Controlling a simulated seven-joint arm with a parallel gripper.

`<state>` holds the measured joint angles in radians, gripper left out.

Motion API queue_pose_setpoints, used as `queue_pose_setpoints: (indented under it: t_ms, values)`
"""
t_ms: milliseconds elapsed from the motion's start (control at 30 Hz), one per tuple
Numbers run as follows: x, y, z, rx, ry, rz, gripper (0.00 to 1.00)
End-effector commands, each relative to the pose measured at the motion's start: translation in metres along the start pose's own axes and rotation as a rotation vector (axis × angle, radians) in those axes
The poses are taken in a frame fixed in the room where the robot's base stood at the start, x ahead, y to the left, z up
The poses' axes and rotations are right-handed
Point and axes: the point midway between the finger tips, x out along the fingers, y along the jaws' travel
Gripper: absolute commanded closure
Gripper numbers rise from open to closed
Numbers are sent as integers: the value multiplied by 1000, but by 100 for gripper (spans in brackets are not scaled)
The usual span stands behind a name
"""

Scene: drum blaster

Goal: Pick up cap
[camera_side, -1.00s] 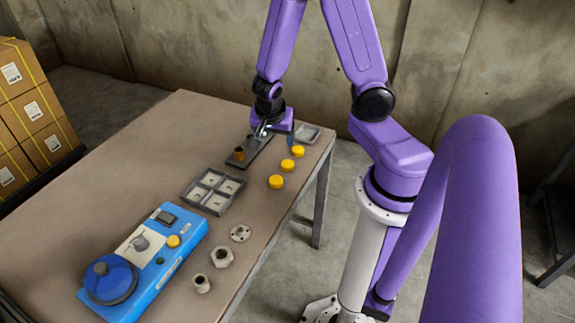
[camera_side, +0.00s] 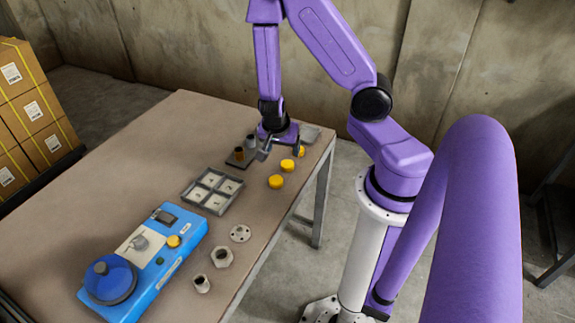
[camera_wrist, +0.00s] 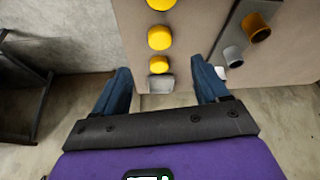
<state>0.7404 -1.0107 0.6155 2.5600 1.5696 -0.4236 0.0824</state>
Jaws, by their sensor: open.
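Three yellow round caps stand in a row on the table: the near cap (camera_side: 276,181), the middle cap (camera_side: 287,165) and the far cap (camera_side: 301,150), which is partly behind my gripper in the side view. My gripper (camera_side: 281,150) is open and empty above the far end of the row. In the wrist view the far cap (camera_wrist: 159,65) appears between the spread blue fingers of my gripper (camera_wrist: 161,66), with gaps on both sides. The middle cap (camera_wrist: 159,38) and near cap (camera_wrist: 160,5) lie farther up that view.
A dark plate (camera_wrist: 219,43) beside the caps bears a brown cylinder (camera_side: 239,154) and a grey cylinder (camera_side: 251,142). A small grey tray (camera_wrist: 161,83) lies past the far cap. A four-part tray (camera_side: 213,190), a blue device (camera_side: 150,262) and metal parts (camera_side: 221,256) stand nearer.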

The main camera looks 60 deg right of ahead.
Motion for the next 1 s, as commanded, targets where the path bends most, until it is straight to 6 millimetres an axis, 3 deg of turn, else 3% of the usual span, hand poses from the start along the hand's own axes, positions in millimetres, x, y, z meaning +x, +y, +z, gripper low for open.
queue_pose_setpoints:
  t_ms: [1000]
  values:
    - [67,1,0,2,-4,2,26]
